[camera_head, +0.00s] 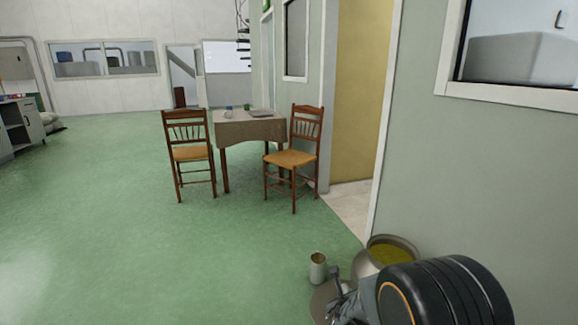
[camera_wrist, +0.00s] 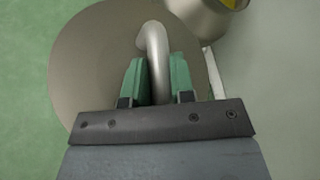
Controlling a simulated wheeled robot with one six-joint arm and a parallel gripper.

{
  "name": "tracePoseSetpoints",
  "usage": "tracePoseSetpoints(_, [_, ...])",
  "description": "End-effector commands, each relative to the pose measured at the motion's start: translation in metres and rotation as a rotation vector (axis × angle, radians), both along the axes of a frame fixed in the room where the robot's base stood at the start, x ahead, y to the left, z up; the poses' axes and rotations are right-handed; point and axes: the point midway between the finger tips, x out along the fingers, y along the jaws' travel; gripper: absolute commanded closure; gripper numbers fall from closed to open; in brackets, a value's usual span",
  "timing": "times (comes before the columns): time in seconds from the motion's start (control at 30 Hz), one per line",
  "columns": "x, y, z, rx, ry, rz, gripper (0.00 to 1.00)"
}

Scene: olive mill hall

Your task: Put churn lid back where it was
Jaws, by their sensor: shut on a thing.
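The churn lid (camera_wrist: 85,60) is a round grey metal disc with a bent bar handle (camera_wrist: 155,42). In the wrist view my gripper (camera_wrist: 156,80) is shut on the handle, with a green finger on each side. In the head view the lid (camera_head: 320,300) is partly hidden by my gripper (camera_head: 338,292), low at the bottom right. The churn (camera_head: 368,268) stands open behind it against the wall, with yellow-green content inside its mouth. Its edge also shows at the top of the wrist view (camera_wrist: 205,18). My arm hides part of the churn.
A small metal can (camera_head: 317,268) stands on the floor just left of the churn. A green wall (camera_head: 480,180) is close on the right, with a doorway beyond. A table (camera_head: 250,128) with two chairs stands farther off. The green floor at left is clear.

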Motion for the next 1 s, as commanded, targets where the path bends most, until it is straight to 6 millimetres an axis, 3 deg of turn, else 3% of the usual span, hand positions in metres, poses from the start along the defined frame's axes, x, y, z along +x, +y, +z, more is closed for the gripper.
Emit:
tracePoseSetpoints(0.03, [0.001, 0.0, 0.021, -0.001, -0.005, 0.0, 1.0])
tracePoseSetpoints(0.27, [0.001, -0.001, 0.09, -0.001, -0.005, -0.003, 1.0])
tracePoseSetpoints(0.7, [0.001, -0.001, 0.246, -0.002, -0.004, -0.005, 1.0])
tracePoseSetpoints(1.0, [0.001, 0.0, 0.328, 0.001, -0.005, -0.002, 1.0])
